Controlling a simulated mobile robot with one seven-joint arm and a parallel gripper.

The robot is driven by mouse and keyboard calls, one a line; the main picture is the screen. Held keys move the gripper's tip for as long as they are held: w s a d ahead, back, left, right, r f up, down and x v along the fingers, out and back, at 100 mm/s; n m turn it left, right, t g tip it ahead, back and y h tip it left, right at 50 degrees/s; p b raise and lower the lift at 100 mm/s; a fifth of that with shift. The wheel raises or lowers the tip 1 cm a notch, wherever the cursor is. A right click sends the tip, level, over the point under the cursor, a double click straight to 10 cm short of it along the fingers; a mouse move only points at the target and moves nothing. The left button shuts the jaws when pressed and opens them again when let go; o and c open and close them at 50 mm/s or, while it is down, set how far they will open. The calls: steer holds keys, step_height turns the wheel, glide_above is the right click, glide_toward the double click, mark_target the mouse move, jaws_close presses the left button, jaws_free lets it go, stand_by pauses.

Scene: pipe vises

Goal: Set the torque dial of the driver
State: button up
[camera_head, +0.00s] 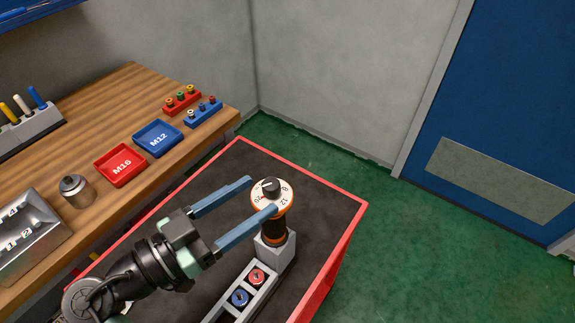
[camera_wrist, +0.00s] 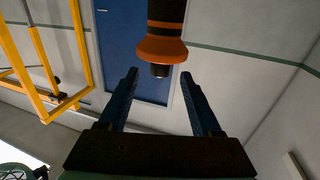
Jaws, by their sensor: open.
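The driver (camera_head: 273,228) stands upright, black and orange, in a grey holder on the red-edged cart. Its top carries a white numbered dial (camera_head: 284,200) with an orange rim and a black knob (camera_head: 270,186). The numbers 8 and 12 can be read. My gripper (camera_head: 261,196) is open, its two blue fingers pointing toward the dial, one on each side of the knob in the picture. In the wrist view, the driver (camera_wrist: 165,12) comes in from the top, and its dark knob (camera_wrist: 160,70) lies near the line between my open fingertips (camera_wrist: 158,74). I see no contact.
The grey holder (camera_head: 278,256) has slots with a red and a blue round piece. The cart top (camera_head: 325,215) is clear to the right. On the wooden bench stand a red M16 tray (camera_head: 121,178), a blue M12 tray (camera_head: 157,150) and a metal cylinder (camera_head: 76,190).

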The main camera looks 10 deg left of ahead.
mark_target(278, 182)
steer(key=p+x, duration=0.1)
steer(key=x, duration=0.6)
steer(key=shift+w+d+p, duration=0.15)
steer(key=shift+w+p, duration=0.1)
steer(key=shift+p, duration=0.05)
jaws_close()
